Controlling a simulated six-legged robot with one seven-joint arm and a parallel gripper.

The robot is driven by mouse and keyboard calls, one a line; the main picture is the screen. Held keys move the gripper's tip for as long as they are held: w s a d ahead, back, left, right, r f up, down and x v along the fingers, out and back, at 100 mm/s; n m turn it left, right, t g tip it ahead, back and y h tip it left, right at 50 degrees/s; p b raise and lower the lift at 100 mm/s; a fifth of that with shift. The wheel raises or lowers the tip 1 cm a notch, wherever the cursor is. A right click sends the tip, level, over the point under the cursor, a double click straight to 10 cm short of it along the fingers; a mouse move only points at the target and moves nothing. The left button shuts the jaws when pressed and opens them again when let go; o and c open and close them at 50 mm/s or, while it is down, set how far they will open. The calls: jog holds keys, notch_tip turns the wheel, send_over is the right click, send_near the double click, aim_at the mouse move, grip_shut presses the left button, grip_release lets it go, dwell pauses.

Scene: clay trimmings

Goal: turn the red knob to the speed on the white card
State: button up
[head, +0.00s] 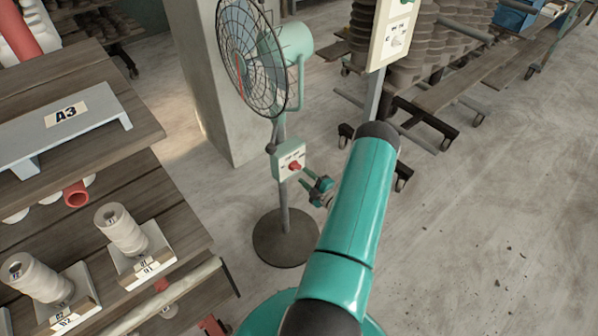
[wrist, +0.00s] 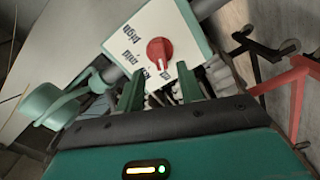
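The red knob (head: 295,166) is on the pale control box (head: 283,157) on the stand of a green fan (head: 286,55). In the wrist view, the red knob (wrist: 160,50) sits on a white face with dark, rotated lettering too blurred to read surely. I cannot tell which mark the knob points at. My gripper (head: 312,185) is just right of and below the box. In the wrist view, my gripper (wrist: 160,88) has its two green fingers apart, with the knob ahead of the gap, apparently untouched. I cannot surely identify the white card.
A cream panel (head: 394,32) with small markings stands on a post at the upper right. Wooden shelves (head: 150,195) with thread cones (head: 122,229) and an A3 sign (head: 67,115) are at left. A concrete pillar (head: 205,90) stands behind the fan. The right floor is mostly clear.

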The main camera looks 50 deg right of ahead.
aim_at(297, 170)
jog(key=x, duration=0.4)
jog(key=shift+w, duration=0.2)
grip_shut()
